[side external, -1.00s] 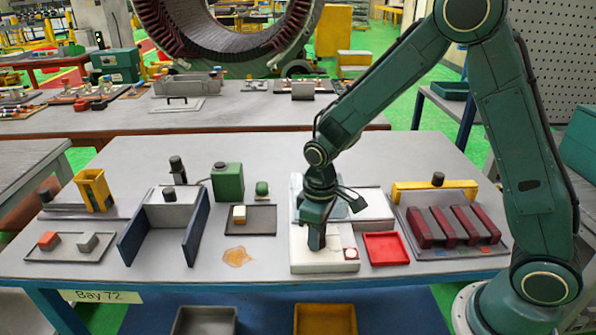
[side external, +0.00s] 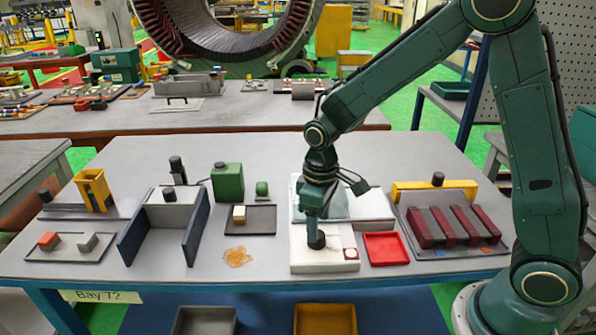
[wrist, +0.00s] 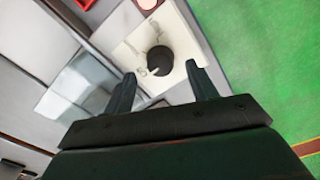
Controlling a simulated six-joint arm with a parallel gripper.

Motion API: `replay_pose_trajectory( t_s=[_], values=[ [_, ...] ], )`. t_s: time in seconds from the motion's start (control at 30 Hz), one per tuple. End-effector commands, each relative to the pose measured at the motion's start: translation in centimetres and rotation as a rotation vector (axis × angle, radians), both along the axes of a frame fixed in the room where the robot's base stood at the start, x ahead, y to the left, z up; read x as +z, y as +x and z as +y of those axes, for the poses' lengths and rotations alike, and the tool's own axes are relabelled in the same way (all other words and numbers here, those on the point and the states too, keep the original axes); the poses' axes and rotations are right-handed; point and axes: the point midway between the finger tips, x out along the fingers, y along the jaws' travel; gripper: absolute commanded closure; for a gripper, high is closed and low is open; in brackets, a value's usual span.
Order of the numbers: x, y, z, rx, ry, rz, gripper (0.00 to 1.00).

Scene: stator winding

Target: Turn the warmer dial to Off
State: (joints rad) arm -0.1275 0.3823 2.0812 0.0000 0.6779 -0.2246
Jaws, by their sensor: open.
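The warmer (side external: 325,266) is a white box near the front edge of the table. Its round black dial (side external: 317,241) stands on the top face. In the wrist view the dial (wrist: 159,60) sits on the white panel (wrist: 131,51) with small dark markings beside it; I cannot read the setting. My gripper (side external: 313,213) is above the dial, pointing down, apart from it. In the wrist view the two fingers of my gripper (wrist: 161,74) are spread with nothing between them, and the dial lies just beyond the tips.
A round red-and-white piece (side external: 350,253) sits on the warmer's right corner. A red tray (side external: 386,249) is close on the right, and a rack of dark red bars (side external: 455,227) stands farther right. An orange patch (side external: 238,257) lies on the table to the left.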

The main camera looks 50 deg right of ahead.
Motion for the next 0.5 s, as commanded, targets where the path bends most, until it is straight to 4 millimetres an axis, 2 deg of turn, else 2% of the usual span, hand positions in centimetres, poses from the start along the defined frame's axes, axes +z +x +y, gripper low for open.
replay_pose_trajectory(
  t_s=[0.3,0.5],
  values=[
    [5.6,0.1,0.0,0.000,0.001,-0.006,0.43],
    [8.4,0.1,0.0,0.001,0.000,-0.004,0.43]
  ],
)
